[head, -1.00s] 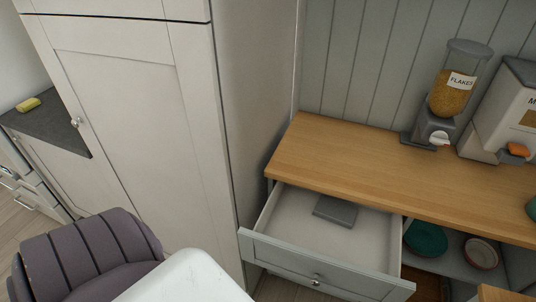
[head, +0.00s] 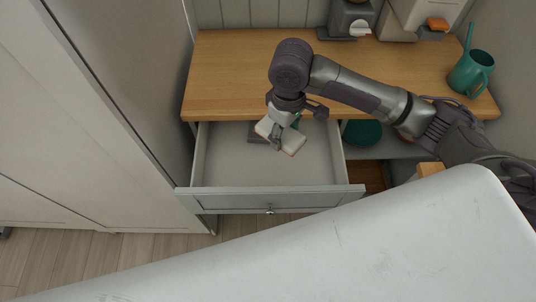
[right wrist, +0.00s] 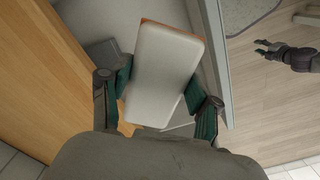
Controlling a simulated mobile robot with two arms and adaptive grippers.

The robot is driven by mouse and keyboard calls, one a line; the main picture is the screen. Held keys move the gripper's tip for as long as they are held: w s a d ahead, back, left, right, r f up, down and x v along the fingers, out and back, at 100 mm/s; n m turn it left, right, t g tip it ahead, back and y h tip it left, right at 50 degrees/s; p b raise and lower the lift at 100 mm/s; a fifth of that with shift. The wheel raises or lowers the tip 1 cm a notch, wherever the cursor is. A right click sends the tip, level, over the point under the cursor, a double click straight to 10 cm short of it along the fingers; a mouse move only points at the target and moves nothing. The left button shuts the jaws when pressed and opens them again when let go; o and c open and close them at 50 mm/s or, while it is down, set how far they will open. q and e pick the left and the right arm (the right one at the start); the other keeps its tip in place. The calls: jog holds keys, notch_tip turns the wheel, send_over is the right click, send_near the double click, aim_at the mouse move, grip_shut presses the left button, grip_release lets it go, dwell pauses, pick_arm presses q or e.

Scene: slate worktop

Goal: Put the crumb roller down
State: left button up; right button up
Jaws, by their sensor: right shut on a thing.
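My right gripper (head: 283,124) is shut on the crumb roller (head: 291,143), a pale rounded block with an orange-brown edge. It holds the block tilted over the open drawer (head: 225,176); I cannot tell if it touches the drawer. In the right wrist view, the crumb roller (right wrist: 165,62) sits between the two green-padded fingers of the right gripper (right wrist: 158,85). My left gripper (right wrist: 267,49) shows small at the right of that view, fingers apart and empty above the floor.
A flat dark grey thing (head: 256,132) lies at the drawer's back, partly hidden by the gripper. The wooden worktop (head: 225,75) above is mostly clear. A green watering can (head: 470,73) stands at its right end. A green bowl (head: 362,133) is on the shelf beside the drawer.

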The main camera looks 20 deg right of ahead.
notch_tip(320, 180, down, 9)
jog(key=w+a+n, duration=0.2)
jog(key=n, duration=0.3)
jog(key=n+b, duration=0.1)
jog(key=n, duration=0.2)
send_over(273, 173)
notch_tip(273, 173, down, 4)
notch_tip(273, 173, down, 4)
jog(key=shift+w+f, duration=0.1)
jog(key=shift+f, duration=0.15)
notch_tip(273, 173, down, 4)
jog(key=shift+a+r, duration=0.1)
pick_arm(q)
jog(key=s, duration=0.1)
jog(key=s+f, duration=0.1)
jog(key=s, duration=0.1)
jog(key=shift+a+f+g, duration=0.15)
jog(key=shift+a+g, duration=0.1)
jog(key=shift+g, duration=0.05)
pick_arm(e)
jog(key=shift+f, duration=0.3)
pick_arm(q)
jog(key=shift+f, duration=0.1)
pick_arm(e)
jog(key=shift+f, duration=0.15)
jog(key=o, duration=1.2)
pick_arm(q)
jog(key=shift+w+a, duration=0.1)
